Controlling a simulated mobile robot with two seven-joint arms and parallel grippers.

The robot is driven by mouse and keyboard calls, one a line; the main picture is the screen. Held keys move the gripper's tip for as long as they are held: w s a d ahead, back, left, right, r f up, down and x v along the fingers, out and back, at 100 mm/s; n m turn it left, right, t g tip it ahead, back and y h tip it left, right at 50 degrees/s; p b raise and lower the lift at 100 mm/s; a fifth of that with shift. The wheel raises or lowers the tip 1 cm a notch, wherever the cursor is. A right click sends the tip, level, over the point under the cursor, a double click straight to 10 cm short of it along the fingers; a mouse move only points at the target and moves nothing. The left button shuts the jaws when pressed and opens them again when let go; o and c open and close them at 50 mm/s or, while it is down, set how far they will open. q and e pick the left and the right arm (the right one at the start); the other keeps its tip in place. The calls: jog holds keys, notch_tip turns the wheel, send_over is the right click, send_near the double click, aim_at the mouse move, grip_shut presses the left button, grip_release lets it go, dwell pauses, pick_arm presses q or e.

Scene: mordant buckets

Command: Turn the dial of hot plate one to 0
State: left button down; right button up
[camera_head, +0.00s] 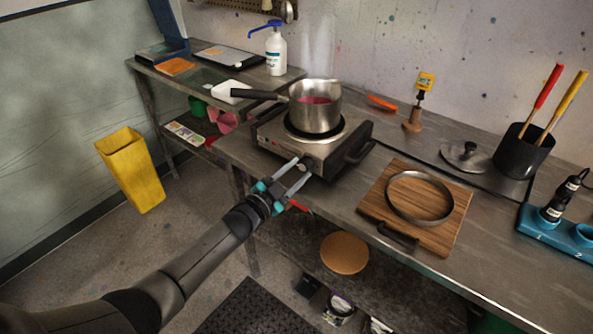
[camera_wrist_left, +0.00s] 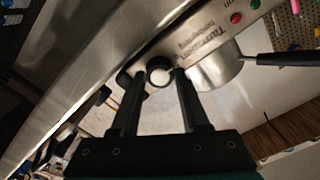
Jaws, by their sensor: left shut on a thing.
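The hot plate (camera_head: 272,133) stands on the steel bench, and a steel pot (camera_head: 315,108) with pink liquid sits on its black burner. My left gripper (camera_head: 297,171) reaches the front of the hot plate and is shut on the dial. In the left wrist view the round dial (camera_wrist_left: 159,70) shows between the fingertips of the left gripper (camera_wrist_left: 158,78). The dial's marking and its setting cannot be read. Red and green lights (camera_wrist_left: 245,11) show on the front panel beside it. My right gripper is not in view.
The pot's black handle (camera_head: 258,94) points left over the bench. A wooden board (camera_head: 450,225) with a metal ring (camera_head: 393,200) lies to the right. A black pot (camera_head: 515,155) with red and yellow handled tools stands farther right. A yellow bin (camera_head: 133,170) stands on the floor at left.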

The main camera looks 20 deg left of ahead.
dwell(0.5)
pick_arm(q)
jog(key=shift+c, duration=2)
grip_release()
jog(key=p+v, duration=0.2)
jog(key=v, duration=1.3)
jog(key=shift+s+p, duration=0.15)
jog(key=shift+p, duration=0.2)
